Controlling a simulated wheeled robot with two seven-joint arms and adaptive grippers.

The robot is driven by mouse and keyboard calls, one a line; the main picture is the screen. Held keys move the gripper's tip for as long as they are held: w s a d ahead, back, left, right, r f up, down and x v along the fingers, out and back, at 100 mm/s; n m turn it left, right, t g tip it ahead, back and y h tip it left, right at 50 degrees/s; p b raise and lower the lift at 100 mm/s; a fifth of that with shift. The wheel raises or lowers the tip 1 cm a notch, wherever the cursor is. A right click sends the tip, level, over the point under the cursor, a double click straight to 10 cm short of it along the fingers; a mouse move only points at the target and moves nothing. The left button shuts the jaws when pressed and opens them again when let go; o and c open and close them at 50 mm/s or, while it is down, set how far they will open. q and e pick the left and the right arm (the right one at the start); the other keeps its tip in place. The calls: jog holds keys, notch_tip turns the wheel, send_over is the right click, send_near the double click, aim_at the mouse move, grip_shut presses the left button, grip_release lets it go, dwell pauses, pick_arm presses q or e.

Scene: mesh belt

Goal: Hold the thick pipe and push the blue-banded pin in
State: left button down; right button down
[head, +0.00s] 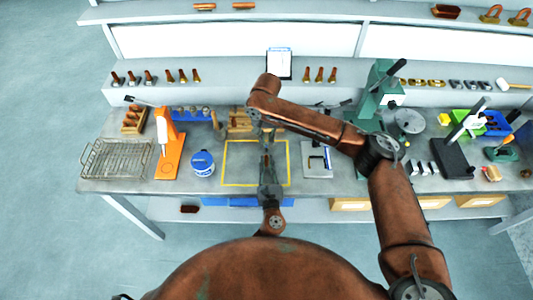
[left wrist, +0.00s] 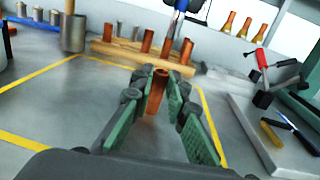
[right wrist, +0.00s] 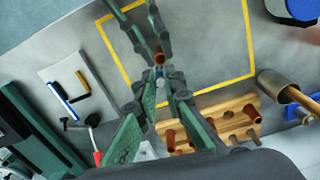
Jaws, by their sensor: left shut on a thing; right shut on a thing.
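My left gripper (left wrist: 158,84) is shut on an upright copper pipe (left wrist: 156,92) above the table inside the yellow outline. The pipe's open top shows in the right wrist view (right wrist: 159,58). My right gripper (right wrist: 161,82) points down and is shut on a small pale pin (right wrist: 160,72), mostly hidden between the fingers. In the left wrist view a blue part and thin grey tip (left wrist: 173,28) show at the top, above and behind the pipe. The pin appears apart from the pipe; exact alignment is unclear. In the head view both grippers are close together, left (head: 267,172) and right (head: 265,132).
A wooden rack (left wrist: 112,52) with several copper pieces stands just behind the pipe. A metal cup (left wrist: 74,34) is beside it. A grey board with tools (head: 317,160) lies to the right, a blue tin (head: 203,163) to the left. The yellow-outlined area (head: 240,183) is mostly clear.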

aim_at(266, 151)
jog(key=shift+f, duration=2.9)
jog(key=shift+f, duration=0.1)
jog(key=c, duration=2)
grip_release()
jog(key=shift+c, duration=0.2)
notch_tip(266, 151, up, 12)
jog(key=shift+r, duration=0.1)
pick_arm(q)
jog(key=c, duration=1.8)
grip_release()
